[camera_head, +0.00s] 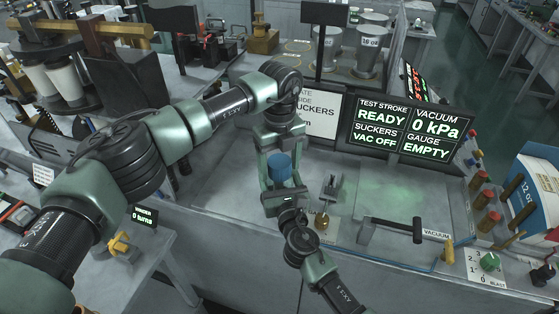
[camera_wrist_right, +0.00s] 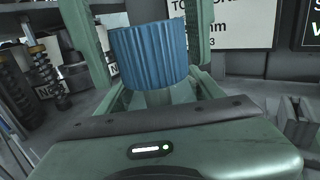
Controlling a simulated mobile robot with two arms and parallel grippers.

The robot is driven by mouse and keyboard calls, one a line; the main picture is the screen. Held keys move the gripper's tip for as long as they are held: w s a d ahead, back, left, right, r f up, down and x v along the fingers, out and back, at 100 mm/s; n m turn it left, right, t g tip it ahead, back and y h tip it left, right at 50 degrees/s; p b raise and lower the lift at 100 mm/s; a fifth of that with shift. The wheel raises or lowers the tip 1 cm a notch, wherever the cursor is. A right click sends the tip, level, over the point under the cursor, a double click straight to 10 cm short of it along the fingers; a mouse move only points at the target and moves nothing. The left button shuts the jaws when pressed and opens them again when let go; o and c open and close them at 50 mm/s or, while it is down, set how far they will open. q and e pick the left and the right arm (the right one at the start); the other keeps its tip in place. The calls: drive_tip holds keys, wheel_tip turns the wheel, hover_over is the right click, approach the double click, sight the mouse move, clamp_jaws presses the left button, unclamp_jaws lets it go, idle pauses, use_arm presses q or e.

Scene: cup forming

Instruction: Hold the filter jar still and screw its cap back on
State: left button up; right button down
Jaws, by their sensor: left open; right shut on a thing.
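The blue ribbed cap (camera_head: 280,168) stands upright over the filter jar, and it also shows in the right wrist view (camera_wrist_right: 150,54). The pale, see-through jar (camera_wrist_right: 166,97) shows just below the cap, mostly hidden by my right gripper. My right gripper (camera_head: 283,196) comes from the front and is shut on the jar. My left gripper (camera_head: 281,178) reaches down from above, open, with one finger on each side of the cap. I cannot tell how far the cap's thread is engaged.
A small display (camera_head: 143,215) at left reads 0 turns. A larger screen (camera_head: 412,130) and a sign (camera_head: 320,117) stand behind my grippers. A black-handled lever (camera_head: 395,228) and a small metal fixture (camera_head: 332,188) sit to the right. The grey plate (camera_head: 400,190) beyond is clear.

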use_arm(q)
drive_tip(key=c, duration=1.4)
drive_tip(key=m, duration=0.6)
drive_tip(key=shift+m, duration=0.3)
drive_tip(key=shift+c, duration=0.2)
drive_tip(key=m, duration=1.4)
drive_tip(key=shift+m, duration=0.4)
drive_tip(key=o, duration=1.6)
